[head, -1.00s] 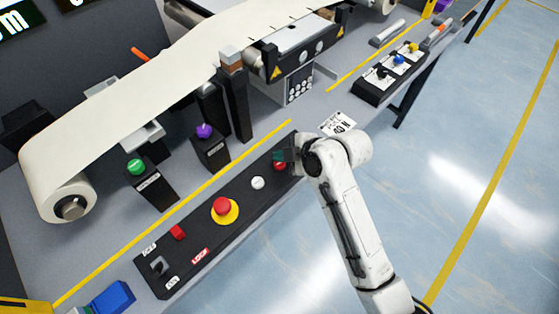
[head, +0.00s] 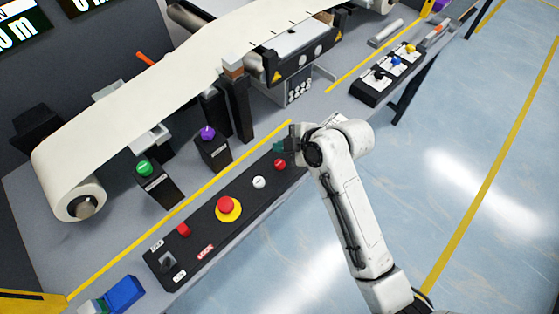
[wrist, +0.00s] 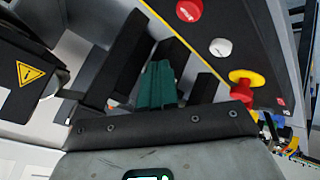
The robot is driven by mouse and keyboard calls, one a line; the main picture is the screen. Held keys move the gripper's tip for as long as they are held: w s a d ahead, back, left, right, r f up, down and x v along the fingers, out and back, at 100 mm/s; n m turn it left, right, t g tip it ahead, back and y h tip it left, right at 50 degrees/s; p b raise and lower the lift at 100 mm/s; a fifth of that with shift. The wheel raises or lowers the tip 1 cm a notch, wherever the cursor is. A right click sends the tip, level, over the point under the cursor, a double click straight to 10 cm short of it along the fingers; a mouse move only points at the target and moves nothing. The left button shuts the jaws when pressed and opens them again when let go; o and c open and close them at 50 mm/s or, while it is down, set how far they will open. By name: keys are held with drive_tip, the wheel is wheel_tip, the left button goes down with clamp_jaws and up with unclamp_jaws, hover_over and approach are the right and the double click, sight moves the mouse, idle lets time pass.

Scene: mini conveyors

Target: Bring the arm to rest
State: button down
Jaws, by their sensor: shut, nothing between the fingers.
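My arm reaches in from the lower right in the head view, with its white links bent over the table edge. My gripper (head: 281,147) is at the far end of the black control panel (head: 196,240), just beyond a small red button (head: 280,164). In the wrist view, its dark green fingers (wrist: 158,86) are together with nothing between them. The red button (wrist: 188,10) and white button (wrist: 220,47) show to the right of the fingers there, clear of them. The exact height above the panel is hard to tell.
A red mushroom button on a yellow base (head: 227,208) sits mid-panel. Behind are a purple-button post (head: 208,134), a green-button post (head: 145,168) and the conveyor's cream belt (head: 130,98). Open blue floor (head: 450,170) lies to the right.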

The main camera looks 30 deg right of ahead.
idle(0.6)
drive_tip(key=s+d+f+m+g+h+b, duration=0.1)
drive_tip(key=s+d+f+m+g, duration=0.1)
drive_tip(key=s+m, duration=0.3)
drive_tip(key=s+d+f+m+g+h, duration=0.2)
drive_tip(key=s+m, duration=0.3)
drive_tip(key=s, duration=0.9)
drive_tip(key=s+d+f+m+g+h+b, duration=0.1)
drive_tip(key=s+d+f+m+g, duration=0.2)
drive_tip(key=s, duration=0.6)
drive_tip(key=f+m, duration=0.1)
drive_tip(key=m, duration=0.1)
drive_tip(key=shift+s+d+f+m+h+b, duration=0.3)
drive_tip(key=shift+s+m+h+b, duration=0.05)
drive_tip(key=shift+s+m+h, duration=0.05)
